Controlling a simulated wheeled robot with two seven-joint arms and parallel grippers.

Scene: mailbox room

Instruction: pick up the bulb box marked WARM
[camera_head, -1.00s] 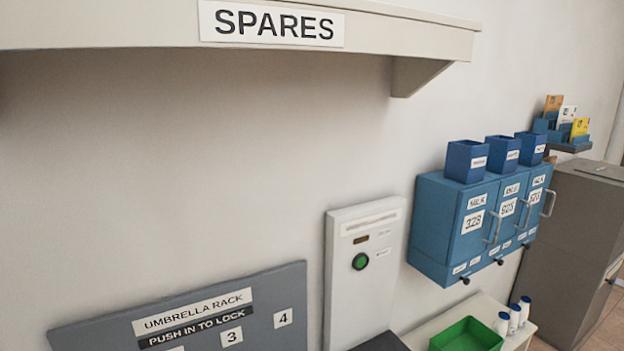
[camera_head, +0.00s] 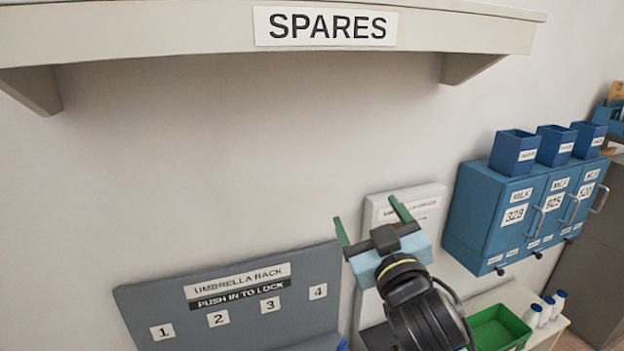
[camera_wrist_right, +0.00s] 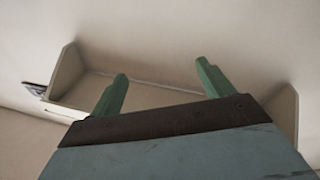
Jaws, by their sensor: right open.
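No bulb box marked WARM shows in any view. The shelf labelled SPARES (camera_head: 170,36) runs across the top of the head view, seen from below, so its top is hidden. My right gripper (camera_head: 371,218) is raised in front of the wall and below the shelf's right part; its green fingers are apart with nothing between them. In the right wrist view the open fingers (camera_wrist_right: 162,84) point up toward the shelf's underside (camera_wrist_right: 145,93) and its two brackets. My left gripper is in no view.
A grey umbrella rack panel (camera_head: 240,315) is on the wall below. Behind my right gripper is a white wall panel (camera_head: 425,200). Blue milk boxes (camera_head: 515,215) with open blue bins (camera_head: 515,150) hang at right. A green tray (camera_head: 500,328) and white bottles (camera_head: 547,308) stand below them.

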